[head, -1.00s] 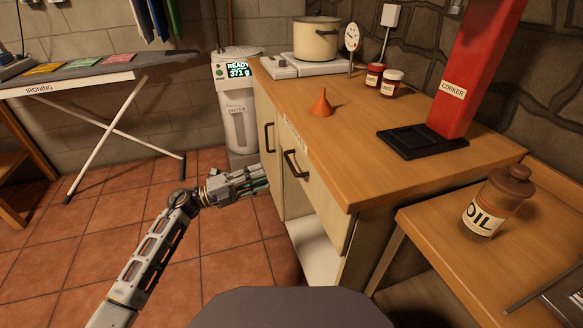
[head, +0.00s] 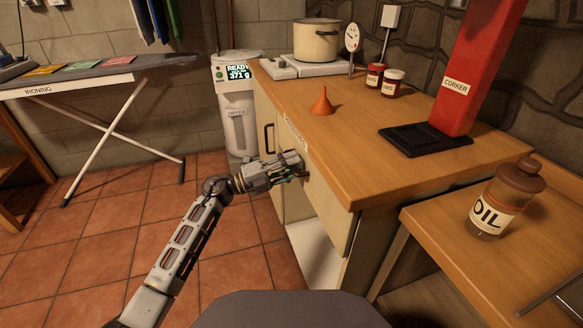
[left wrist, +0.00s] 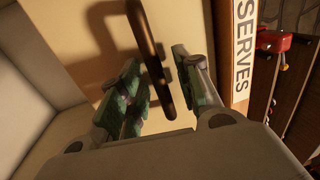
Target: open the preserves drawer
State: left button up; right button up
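The preserves drawer front (head: 322,190) is in the cabinet under the wooden worktop and looks shut. Its label, partly reading "SERVES" (left wrist: 243,45), shows in the left wrist view. My left gripper (head: 297,165) is at the drawer front and hides most of the handle in the head view. In the left wrist view the dark bar handle (left wrist: 152,50) passes between the fingers of my left gripper (left wrist: 163,88). The fingers are open on either side of it, with a gap visible. My right gripper is not in view.
A second dark handle (head: 269,139) is on the cabinet door left of the drawer. An orange funnel (head: 322,101), a pot (head: 316,41) and two jars (head: 383,80) stand on the worktop. An oil jar (head: 505,200) stands on the lower table at right.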

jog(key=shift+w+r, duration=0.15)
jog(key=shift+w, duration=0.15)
pick_arm(q)
jog(key=c, duration=0.4)
grip_shut()
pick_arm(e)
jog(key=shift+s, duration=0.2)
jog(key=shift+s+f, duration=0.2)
pick_arm(q)
jog(key=shift+a, duration=0.15)
jog(key=r+p+v, duration=0.2)
jog(key=v, duration=0.9)
jog(key=r+p+v, duration=0.2)
jog(key=v, duration=1)
jog(key=shift+s+a+p, duration=0.3)
jog(key=shift+a+p, duration=0.05)
jog(key=shift+a, duration=0.1)
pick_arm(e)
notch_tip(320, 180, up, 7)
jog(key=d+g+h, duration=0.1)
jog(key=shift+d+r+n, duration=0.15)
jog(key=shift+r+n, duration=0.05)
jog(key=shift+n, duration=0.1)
pick_arm(q)
jog(key=shift+r, duration=0.1)
